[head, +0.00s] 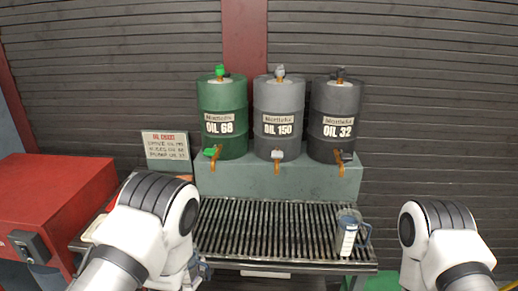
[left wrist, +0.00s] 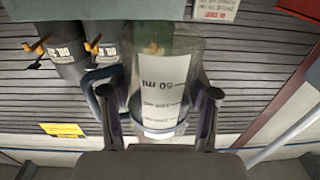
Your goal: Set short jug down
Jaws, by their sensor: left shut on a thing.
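In the left wrist view my left gripper (left wrist: 160,93) is shut on a clear jug (left wrist: 158,66), with one finger on each side. The jug has a white scale strip with black markings and a dark blue handle at the picture's left. In the head view my left gripper (head: 197,270) is mostly hidden behind my own arm, near the left part of the slatted grate (head: 265,225). Whether the held jug touches the grate cannot be told. A second clear jug (head: 346,236) with a blue handle stands upright at the grate's right end. My right gripper is out of view.
Three oil drums, green OIL 68 (head: 222,105), grey OIL 150 (head: 278,105) and dark OIL 32 (head: 334,105), stand on a grey-green block (head: 280,180) behind the grate. A sign (head: 165,145) and red cabinet (head: 60,195) are at left. The grate's middle is clear.

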